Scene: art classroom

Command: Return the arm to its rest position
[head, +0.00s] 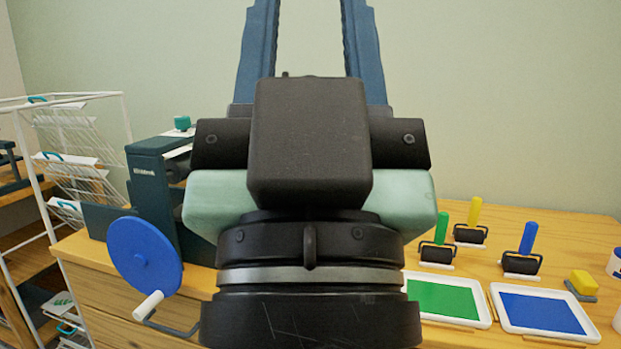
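My gripper (313,35) fills the middle of the head view, pointing up and away above the wooden table. Its two blue-grey fingers stand apart, with pale wall showing between them. Nothing shows between the parts of the fingers in view; the fingertips are cut off by the top edge. My wrist hides the middle of the table behind it.
A dark press with a blue wheel (145,255) and white-handled crank stands left. A white wire rack (75,150) is farther left. On the right lie a green ink tray (445,298), a blue ink tray (543,313), several rollers and a yellow sponge (582,281).

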